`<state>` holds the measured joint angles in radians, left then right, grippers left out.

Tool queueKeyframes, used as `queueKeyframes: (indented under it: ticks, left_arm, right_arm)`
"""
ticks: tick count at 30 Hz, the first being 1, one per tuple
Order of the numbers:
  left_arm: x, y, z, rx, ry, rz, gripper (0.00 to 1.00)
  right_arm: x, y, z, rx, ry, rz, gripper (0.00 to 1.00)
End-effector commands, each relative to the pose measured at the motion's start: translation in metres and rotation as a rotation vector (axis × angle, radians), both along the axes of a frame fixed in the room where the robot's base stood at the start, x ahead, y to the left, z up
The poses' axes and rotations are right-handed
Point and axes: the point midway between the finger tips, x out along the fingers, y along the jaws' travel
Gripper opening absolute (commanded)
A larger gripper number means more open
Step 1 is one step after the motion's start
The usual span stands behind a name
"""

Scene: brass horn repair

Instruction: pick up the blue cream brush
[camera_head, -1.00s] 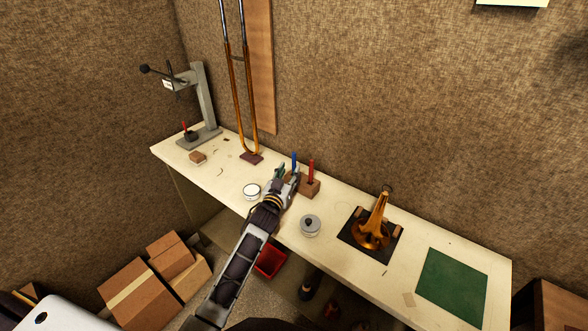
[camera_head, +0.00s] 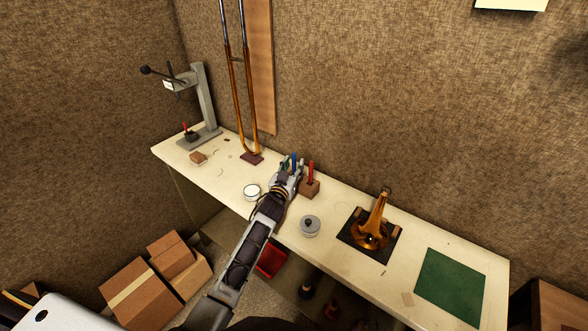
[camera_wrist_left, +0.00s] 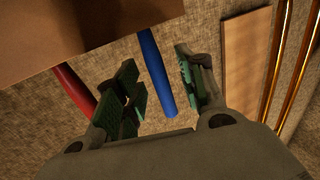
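The blue brush (camera_head: 294,158) stands upright in a small wooden block (camera_head: 310,188) on the bench. A red brush (camera_head: 311,171) stands in the same block to its right. My left gripper (camera_head: 290,167) is at the block and partly hides it and the blue brush. In the left wrist view the gripper (camera_wrist_left: 157,76) is open, with the blue brush (camera_wrist_left: 156,70) between its green-padded fingers and visible gaps on both sides. The red brush (camera_wrist_left: 76,88) is outside the left finger there. My right gripper is not in view.
On the bench (camera_head: 350,279) are a white round tin (camera_head: 252,191), a grey lidded pot (camera_head: 310,226), a brass horn bell (camera_head: 370,228) on a dark mat and a green mat (camera_head: 451,274). A press (camera_head: 204,100) and a brass slide (camera_head: 240,110) stand at the left.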

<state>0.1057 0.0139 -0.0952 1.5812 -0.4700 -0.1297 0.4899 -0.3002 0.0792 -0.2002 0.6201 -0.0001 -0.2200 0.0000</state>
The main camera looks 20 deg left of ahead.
Motion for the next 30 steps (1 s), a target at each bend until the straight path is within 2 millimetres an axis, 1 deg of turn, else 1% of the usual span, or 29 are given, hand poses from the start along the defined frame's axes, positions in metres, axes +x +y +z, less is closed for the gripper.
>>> queueKeyframes:
  ticks: [3,6,21,30]
  left_arm:
    - [0.0071,-0.0003,0.0003,0.0,0.0,0.0,0.39]
    - [0.0101,-0.0005,0.0001,-0.001,0.0,0.0,0.39]
    - [0.0105,-0.0006,-0.0003,-0.001,0.0,-0.001,0.39]
    - [0.0105,-0.0006,-0.0003,-0.001,0.0,-0.001,0.01]
  right_arm:
    - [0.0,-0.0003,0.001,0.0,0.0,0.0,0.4]
    - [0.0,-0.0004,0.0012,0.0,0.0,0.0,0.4]
    - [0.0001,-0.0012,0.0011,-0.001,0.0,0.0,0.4]
    - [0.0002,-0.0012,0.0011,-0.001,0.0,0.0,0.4]
